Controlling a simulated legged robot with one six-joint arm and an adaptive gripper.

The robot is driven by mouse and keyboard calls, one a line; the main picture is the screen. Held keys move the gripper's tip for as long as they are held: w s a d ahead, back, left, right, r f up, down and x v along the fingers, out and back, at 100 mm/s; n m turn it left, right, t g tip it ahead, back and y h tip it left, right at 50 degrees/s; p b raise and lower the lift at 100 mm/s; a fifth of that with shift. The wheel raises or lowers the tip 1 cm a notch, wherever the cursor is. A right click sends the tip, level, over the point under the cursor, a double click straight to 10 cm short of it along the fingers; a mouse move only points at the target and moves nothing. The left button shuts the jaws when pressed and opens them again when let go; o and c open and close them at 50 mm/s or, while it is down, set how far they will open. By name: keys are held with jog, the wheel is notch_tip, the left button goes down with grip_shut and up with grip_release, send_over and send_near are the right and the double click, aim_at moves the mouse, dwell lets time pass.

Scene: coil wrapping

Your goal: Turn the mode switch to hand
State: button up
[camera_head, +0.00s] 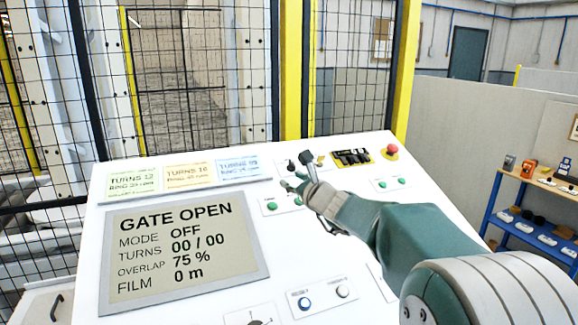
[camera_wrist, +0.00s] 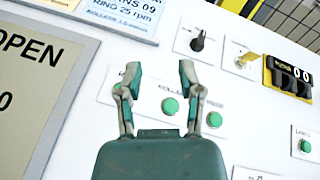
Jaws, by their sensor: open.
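The screen (camera_head: 185,250) on the white sloped panel reads GATE OPEN and MODE OFF. A black knob (camera_wrist: 198,42) on a white plate lies just ahead and right of my gripper in the wrist view; it may be the mode switch, but its label is unreadable. It shows small in the head view (camera_head: 291,165), beside my fingers. Another dark rotary knob (camera_head: 259,322) is cut off at the bottom of the head view. My gripper (camera_wrist: 160,67) is open, its fingers apart and empty, over the panel and short of the black knob.
Green buttons (camera_wrist: 170,106) lie under and beside my fingers. Three TURNS cards (camera_head: 189,176) line the top left. A mesh fence (camera_head: 190,90) stands behind.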

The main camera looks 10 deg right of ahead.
aim_at(294, 167)
jog(key=w+d+m+h, duration=0.1)
jog(key=m, duration=0.1)
jog(key=w+d+f+m+h, duration=0.1)
jog(key=w+d, duration=0.1)
jog(key=w+d+f+m+t+h, duration=0.1)
jog(key=w+m, duration=0.1)
jog(key=shift+d+m, duration=0.3)
jog(key=shift+d, duration=0.05)
jog(key=w, duration=0.3)
jog(key=w+a, duration=0.1)
jog(key=w, duration=0.2)
jog(key=w+a, duration=0.1)
jog(key=w, duration=0.3)
jog(key=shift+w+a, duration=0.1)
jog(key=shift+r, duration=0.1)
grip_shut()
